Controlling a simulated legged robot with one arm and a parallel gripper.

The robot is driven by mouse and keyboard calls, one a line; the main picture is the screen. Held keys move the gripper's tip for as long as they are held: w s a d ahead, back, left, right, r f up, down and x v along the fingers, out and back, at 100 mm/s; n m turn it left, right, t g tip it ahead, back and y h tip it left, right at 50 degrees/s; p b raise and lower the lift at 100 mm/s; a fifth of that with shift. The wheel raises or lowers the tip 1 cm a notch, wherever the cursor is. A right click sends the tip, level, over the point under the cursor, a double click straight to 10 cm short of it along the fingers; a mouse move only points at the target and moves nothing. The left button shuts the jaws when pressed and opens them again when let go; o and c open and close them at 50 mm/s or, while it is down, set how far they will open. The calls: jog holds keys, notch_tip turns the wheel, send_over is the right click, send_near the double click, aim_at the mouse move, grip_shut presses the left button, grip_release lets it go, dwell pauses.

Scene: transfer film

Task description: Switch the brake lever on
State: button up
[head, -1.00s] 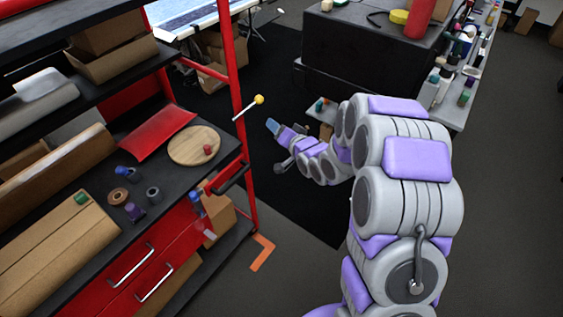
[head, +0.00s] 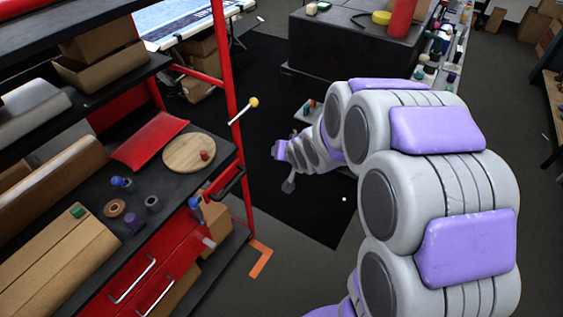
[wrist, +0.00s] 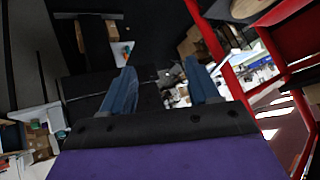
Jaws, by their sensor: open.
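The brake lever (head: 243,110) is a thin pale rod with a yellow ball at its end. It juts up and to the right from the red upright post of the shelf unit in the head view. My gripper (wrist: 160,68) shows two blue fingers spread apart in the wrist view, with nothing held between them. In the head view the hand (head: 281,151) is to the right of and lower in the picture than the lever, apart from it, and its fingertips are hard to make out. I cannot make out the lever in the wrist view.
The red shelf post (head: 226,70) stands beside the lever. A shelf with a round wooden board (head: 188,153) and small items is at left. A black cabinet (head: 350,52) stands behind my arm. Dark floor mat (head: 262,100) lies open between them.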

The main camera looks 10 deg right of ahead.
jog(key=s, duration=0.1)
jog(key=s+g, duration=0.1)
jog(key=s, duration=0.1)
jog(key=shift+s+d+r+h, duration=0.15)
jog(key=shift+d+r+h, duration=0.05)
jog(key=shift+h, duration=0.1)
